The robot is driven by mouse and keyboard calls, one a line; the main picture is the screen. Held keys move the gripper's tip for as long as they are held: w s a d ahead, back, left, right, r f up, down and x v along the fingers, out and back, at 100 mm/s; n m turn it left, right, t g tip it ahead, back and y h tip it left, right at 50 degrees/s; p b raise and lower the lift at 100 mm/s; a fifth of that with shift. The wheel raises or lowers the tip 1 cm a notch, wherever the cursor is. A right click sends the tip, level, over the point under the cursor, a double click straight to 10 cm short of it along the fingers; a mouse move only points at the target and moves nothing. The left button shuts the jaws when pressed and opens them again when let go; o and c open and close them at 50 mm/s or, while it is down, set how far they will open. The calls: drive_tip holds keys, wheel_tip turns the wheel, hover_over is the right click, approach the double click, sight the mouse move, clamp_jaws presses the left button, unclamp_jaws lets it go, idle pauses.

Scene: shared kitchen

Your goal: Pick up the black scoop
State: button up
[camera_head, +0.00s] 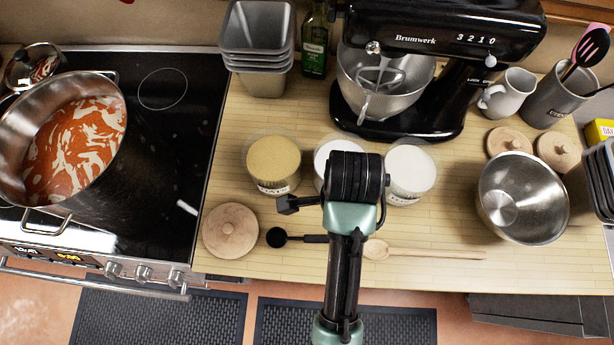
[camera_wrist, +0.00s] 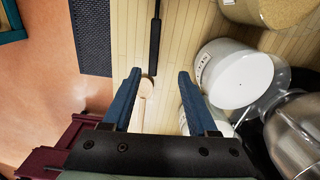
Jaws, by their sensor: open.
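The black scoop (camera_head: 277,237) lies on the wooden counter near its front edge. Its round bowl points left and its handle runs right until my arm hides the end. In the wrist view, only its dark handle (camera_wrist: 155,45) shows, entering from the top, with its end appearing between my fingertips. My gripper (camera_wrist: 160,72) is open and empty, with its two blue fingers apart above the counter. In the head view, my own wrist hides the fingers.
A wooden spoon (camera_head: 420,253) lies right of the scoop. A round wooden lid (camera_head: 230,231) lies to its left. Behind stand a jar of tan grains (camera_head: 274,165) and a white-filled jar (camera_head: 410,174). A metal bowl (camera_head: 522,198) stands right; a stove (camera_head: 160,150) is left.

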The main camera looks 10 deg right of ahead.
sight(311, 240)
drive_tip(key=f+b, duration=0.1)
drive_tip(key=s+f+b, duration=0.1)
drive_tip(key=f, duration=0.1)
drive_tip(key=shift+s, duration=0.2)
drive_tip(key=f, duration=0.4)
drive_tip(key=shift+w+f+p, duration=0.15)
drive_tip(key=shift+w+p, duration=0.05)
drive_tip(key=shift+p, duration=0.2)
drive_tip(key=shift+s+f+p, duration=0.2)
drive_tip(key=shift+f+p, duration=0.1)
drive_tip(key=shift+f, duration=0.2)
drive_tip(key=shift+d+f+p, duration=0.2)
drive_tip(key=shift+f+p, duration=0.2)
drive_tip(key=shift+f, duration=1.75)
clamp_jaws()
